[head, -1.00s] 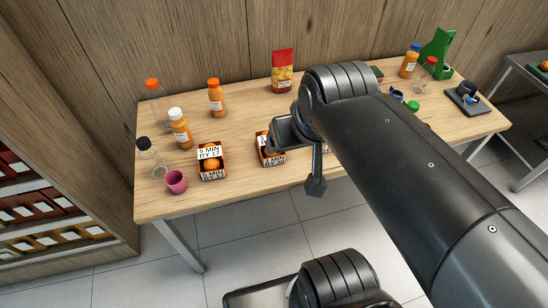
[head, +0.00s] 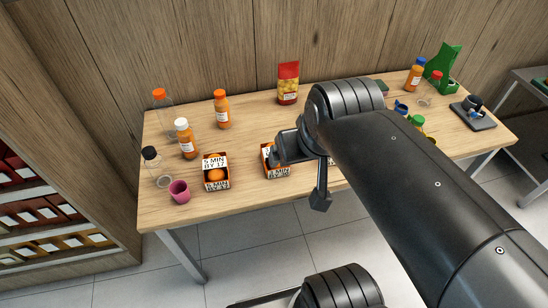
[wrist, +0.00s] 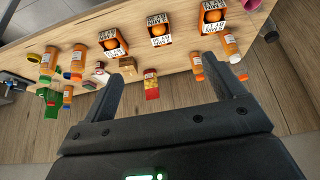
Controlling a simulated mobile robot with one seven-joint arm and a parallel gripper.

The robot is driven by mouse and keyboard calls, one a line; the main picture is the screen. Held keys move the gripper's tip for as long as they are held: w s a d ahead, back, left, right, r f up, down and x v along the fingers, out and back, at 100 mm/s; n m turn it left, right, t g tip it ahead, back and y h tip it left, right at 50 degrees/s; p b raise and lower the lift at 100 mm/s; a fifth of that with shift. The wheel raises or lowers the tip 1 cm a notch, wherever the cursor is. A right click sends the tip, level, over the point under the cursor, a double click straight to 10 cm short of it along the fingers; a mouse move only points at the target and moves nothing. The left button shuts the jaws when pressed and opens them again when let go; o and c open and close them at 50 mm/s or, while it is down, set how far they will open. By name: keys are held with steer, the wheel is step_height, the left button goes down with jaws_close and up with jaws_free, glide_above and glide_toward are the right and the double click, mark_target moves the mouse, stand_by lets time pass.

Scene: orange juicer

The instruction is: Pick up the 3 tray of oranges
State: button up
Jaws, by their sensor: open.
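The left tray (head: 216,172) is in full view in the head view. The middle tray (head: 275,163) is partly covered by my gripper (head: 288,150), and a third is almost hidden behind my arm. The wrist view shows all three: one tray (wrist: 112,42), the middle tray (wrist: 159,30) and another tray (wrist: 213,15), beyond my fingertips. My gripper (wrist: 162,68) is open, with nothing between its fingers; it is apart from the trays.
The wooden table (head: 240,195) also holds juice bottles (head: 186,140), a pink cup (head: 179,191), a red-yellow bag (head: 288,83) and a green stand (head: 443,66). A wooden wall stands behind. A shelf unit (head: 50,215) is at left. The table's middle is fairly clear.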

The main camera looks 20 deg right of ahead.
steer(key=shift+o, duration=1)
steer(key=g, duration=0.2)
glide_above(271, 173)
steer(key=s+d, duration=0.2)
step_height(271, 173, down, 12)
steer(key=x, duration=0.3)
steer(key=w+x, duration=0.1)
steer(key=x, duration=0.2)
steer(key=w+x, duration=0.1)
steer(key=x, duration=0.3)
steer(key=shift+d+r, duration=0.25)
steer(key=x, duration=0.6)
steer(key=shift+f, duration=0.1)
steer(key=shift+x, duration=2.75)
steer(key=shift+s+d+f, duration=0.1)
steer(key=shift+d+f, duration=0.05)
steer(key=shift+f, duration=0.1)
